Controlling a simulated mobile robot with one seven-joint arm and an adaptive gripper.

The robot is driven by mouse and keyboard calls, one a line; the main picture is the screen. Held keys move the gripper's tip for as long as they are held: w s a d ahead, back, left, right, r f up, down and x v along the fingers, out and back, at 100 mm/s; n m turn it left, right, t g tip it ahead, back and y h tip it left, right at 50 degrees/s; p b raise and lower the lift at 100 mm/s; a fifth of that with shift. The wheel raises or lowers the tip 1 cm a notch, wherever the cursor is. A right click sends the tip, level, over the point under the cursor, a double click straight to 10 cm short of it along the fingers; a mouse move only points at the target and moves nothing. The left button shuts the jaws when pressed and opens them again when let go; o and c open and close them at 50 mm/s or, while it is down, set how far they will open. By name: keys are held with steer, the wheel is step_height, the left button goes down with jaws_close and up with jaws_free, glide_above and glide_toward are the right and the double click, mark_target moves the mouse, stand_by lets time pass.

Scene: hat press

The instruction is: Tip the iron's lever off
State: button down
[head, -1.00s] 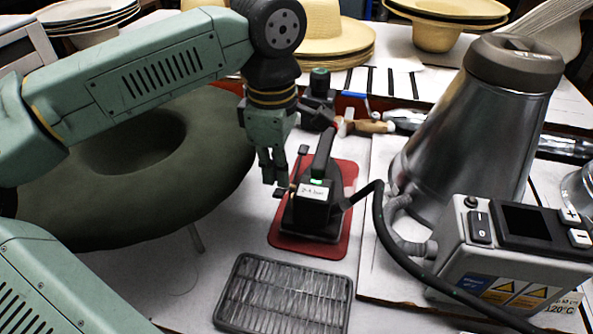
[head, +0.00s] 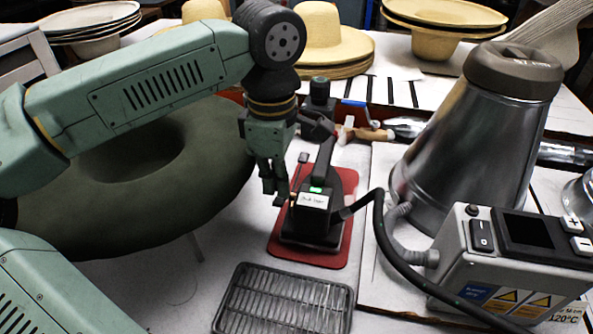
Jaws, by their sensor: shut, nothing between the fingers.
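The iron (head: 312,222) is a dark upright unit with a tall black handle, a small lit green light and a white label. It stands on a red mat (head: 343,257). Its lever (head: 298,174) is a thin stem with a dark knob on top, on the iron's left side, leaning slightly right. My gripper (head: 274,196) points down just left of the lever, its fingers shut and empty. The fingertips are close to the lever's lower part; I cannot tell whether they touch it.
A wire rack (head: 283,300) lies in front of the iron. A black hose (head: 380,225) runs right from the iron to a control box (head: 520,255) beside a metal steamer (head: 470,140). Tools lie behind.

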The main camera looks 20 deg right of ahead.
steer(key=shift+f+b, duration=1.1)
steer(key=shift+f, duration=0.2)
stand_by(0.4)
steer(key=shift+r, duration=0.15)
steer(key=shift+r+p, duration=2.5)
steer(key=shift+r, duration=0.95)
steer(key=shift+f, duration=0.1)
